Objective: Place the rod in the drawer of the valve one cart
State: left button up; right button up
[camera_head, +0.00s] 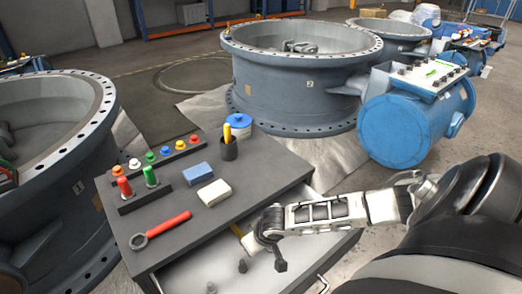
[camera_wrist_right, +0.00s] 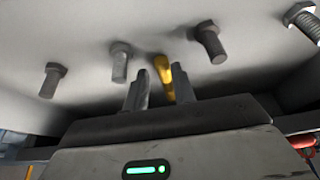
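The grey tool cart (camera_head: 165,245) stands in front of me with its drawer (camera_head: 310,254) pulled open. My right gripper (camera_head: 262,240) is down in the drawer, near the cart's edge. A yellow rod (camera_head: 237,231) shows beside it, partly hidden by the gripper. In the right wrist view the rod (camera_wrist_right: 164,72) lies between and just beyond the two fingertips (camera_wrist_right: 160,88). The fingers are parted, with a gap visible beside the rod. The rod's lower end is hidden behind the gripper. My left gripper is in neither view.
Several bolts (camera_wrist_right: 120,62) are in the drawer around the gripper. The cart top holds a red wrench (camera_head: 160,230), blue and white blocks, coloured buttons and a dark cup (camera_head: 228,150) with a yellow item. Large valves stand left (camera_head: 60,190) and behind (camera_head: 290,95).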

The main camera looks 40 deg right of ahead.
jog(key=p+v, duration=0.3)
jog(key=v, duration=0.8)
jog(key=s+a+r+n+t+y, duration=0.1)
jog(key=s+a+t+y, duration=0.1)
jog(key=a, duration=0.7)
jog(key=s+a+r+n+t+y, duration=0.2)
jog(key=a+t, duration=0.2)
jog(key=a, duration=0.6)
jog(key=shift+s+a+r, duration=0.2)
jog(key=shift+s+a, duration=0.05)
jog(key=shift+s, duration=0.15)
